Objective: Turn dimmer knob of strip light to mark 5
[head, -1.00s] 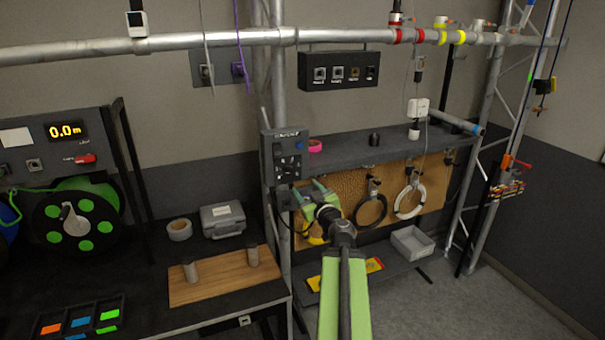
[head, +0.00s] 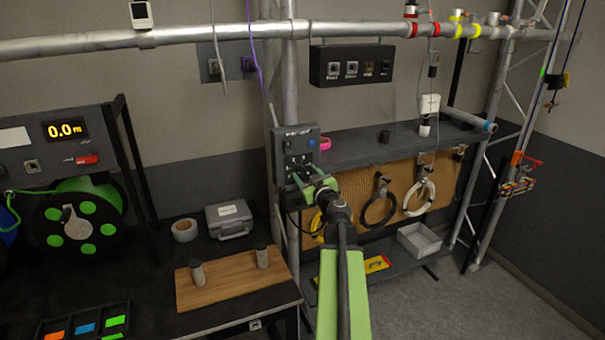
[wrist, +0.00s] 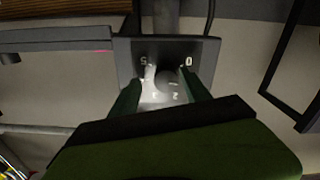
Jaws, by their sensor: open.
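A dark control box (head: 281,160) with a blue button and small white marks is fixed to the truss upright. Its lower face, with the dimmer knob, is partly covered by my gripper (head: 303,178) in the head view. In the wrist view the panel (wrist: 124,62) appears upside down, with 5 at upper left and 0 at upper right. A dark round knob (wrist: 166,80) shows among the marks. My gripper (wrist: 163,86) is open, its green fingers on either side of the knob. I cannot tell whether they touch it, nor which mark it points to.
A dark shelf (head: 365,143) holds a pink tape roll and a small black item, right of the box. Coiled cables hang on a pegboard (head: 345,205) below. A wooden board (head: 228,282) with two cylinders lies on the bench at left. A switch box (head: 352,65) hangs above.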

